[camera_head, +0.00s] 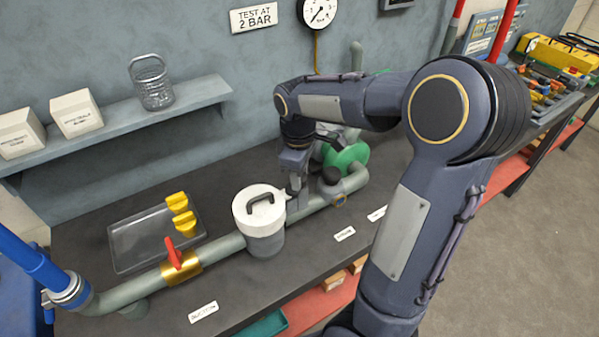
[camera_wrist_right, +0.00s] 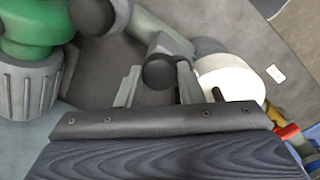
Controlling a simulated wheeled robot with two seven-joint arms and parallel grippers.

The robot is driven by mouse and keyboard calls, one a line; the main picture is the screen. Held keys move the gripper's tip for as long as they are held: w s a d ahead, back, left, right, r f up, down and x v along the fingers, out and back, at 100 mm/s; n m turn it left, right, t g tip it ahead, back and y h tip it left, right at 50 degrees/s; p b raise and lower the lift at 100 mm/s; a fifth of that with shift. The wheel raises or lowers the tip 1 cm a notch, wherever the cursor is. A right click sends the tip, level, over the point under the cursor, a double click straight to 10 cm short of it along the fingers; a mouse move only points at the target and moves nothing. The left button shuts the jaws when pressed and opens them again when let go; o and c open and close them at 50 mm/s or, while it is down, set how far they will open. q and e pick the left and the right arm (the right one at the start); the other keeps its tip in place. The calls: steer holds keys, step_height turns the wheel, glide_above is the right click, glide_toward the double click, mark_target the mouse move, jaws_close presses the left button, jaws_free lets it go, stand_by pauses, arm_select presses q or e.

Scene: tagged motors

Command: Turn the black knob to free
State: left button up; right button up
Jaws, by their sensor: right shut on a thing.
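My right gripper (camera_head: 297,200) reaches down over the grey pipe, beside the white-lidded housing. In the right wrist view its two fingers (camera_wrist_right: 158,82) stand either side of a round black knob (camera_wrist_right: 160,72), and it is shut on that knob. The gripper hides this knob in the head view. A second black knob (camera_head: 331,175) stands on the pipe to the right, near the green wheel. It also shows, partly cut off, in the right wrist view (camera_wrist_right: 92,16). I cannot read any mark for the knob's setting. My left gripper is out of view.
The white-lidded housing (camera_head: 259,203) with a dark handle stands close left of the right gripper. A red-handled valve (camera_head: 174,253) and a clear tray (camera_head: 133,243) with yellow parts lie further left. A shelf (camera_head: 120,123) runs along the wall.

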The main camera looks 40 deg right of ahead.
steer(key=n, duration=0.7)
steer(key=n+p, duration=0.1)
steer(key=n, duration=0.5)
steer(key=shift+n+y, duration=0.3)
steer(key=shift+n, duration=0.1)
stand_by(0.3)
steer(key=o, duration=1)
steer(key=shift+r, duration=0.1)
steer(key=r, duration=0.7)
steer(key=shift+s+d+r, duration=0.1)
steer(key=shift+s+r, duration=0.1)
steer(key=shift+r, duration=0.15)
